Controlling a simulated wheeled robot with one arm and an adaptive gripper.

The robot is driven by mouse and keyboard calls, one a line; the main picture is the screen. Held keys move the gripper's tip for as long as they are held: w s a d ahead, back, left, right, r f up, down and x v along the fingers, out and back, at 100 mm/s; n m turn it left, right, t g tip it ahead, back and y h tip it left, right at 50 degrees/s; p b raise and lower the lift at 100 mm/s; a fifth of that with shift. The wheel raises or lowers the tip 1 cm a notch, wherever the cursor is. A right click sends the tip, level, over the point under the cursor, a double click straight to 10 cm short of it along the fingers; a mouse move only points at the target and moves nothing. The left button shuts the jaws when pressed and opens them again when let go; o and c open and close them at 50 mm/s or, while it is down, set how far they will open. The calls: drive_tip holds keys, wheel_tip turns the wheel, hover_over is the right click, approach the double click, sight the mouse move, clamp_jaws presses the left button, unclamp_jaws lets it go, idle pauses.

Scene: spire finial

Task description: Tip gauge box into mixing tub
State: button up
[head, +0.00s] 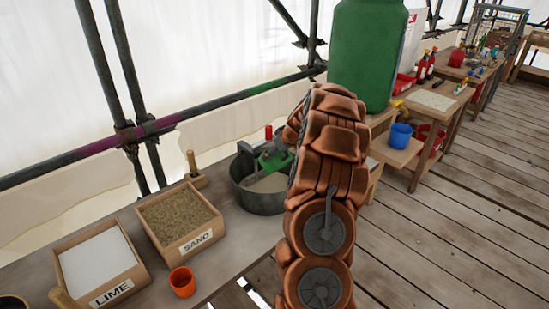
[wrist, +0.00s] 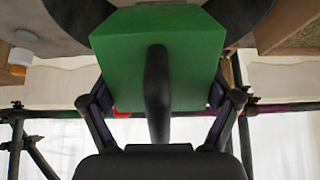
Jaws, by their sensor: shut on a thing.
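The green gauge box (head: 277,161) is held by my gripper (head: 262,153) above the mixing tub, close to its right rim. In the wrist view the gauge box (wrist: 195,55) fills the middle, with a dark handle (wrist: 157,95) between the fingers of my gripper (wrist: 160,102). The gripper is shut on it. The round dark grey mixing tub (head: 262,204) stands on the bench with pale material inside. My arm hides the tub's right side. The inside of the gauge box is hidden, and I cannot tell its exact tilt.
A sand box (head: 180,215) and a lime box (head: 95,262) stand left of the tub. An orange cup (head: 182,281) is in front. Scaffold poles (head: 100,145) run behind the bench. A large green cylinder (head: 365,55) and a blue bucket (head: 400,135) are beyond my arm.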

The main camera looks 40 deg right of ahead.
drive_tip(key=shift+s+f+t+b, duration=0.2)
drive_tip(key=shift+t+b, duration=0.45)
drive_tip(key=shift+b, duration=1)
drive_tip(key=shift+s+f+t+b, duration=0.15)
drive_tip(key=shift+t+b, duration=0.5)
drive_tip(key=shift+b, duration=1)
drive_tip(key=t+b, duration=0.1)
drive_tip(key=b, duration=0.2)
drive_tip(key=t+b, duration=0.1)
drive_tip(key=b, duration=0.3)
drive_tip(key=t+b, duration=0.1)
drive_tip(key=b, duration=0.2)
drive_tip(key=shift+s+a+f+t+b, duration=0.1)
drive_tip(key=shift+s+f+t+b, duration=0.2)
drive_tip(key=shift+f+t, duration=0.1)
drive_tip(key=t+b, duration=0.1)
drive_tip(key=b, duration=0.6)
drive_tip(key=r+t+b, duration=0.1)
drive_tip(key=t+b, duration=0.1)
drive_tip(key=b, duration=0.5)
drive_tip(key=shift+w+b, duration=0.15)
drive_tip(key=shift+b, duration=0.2)
drive_tip(key=shift+r+t+b, duration=0.45)
drive_tip(key=shift+t+b, duration=0.35)
drive_tip(key=shift+b, duration=1.2)
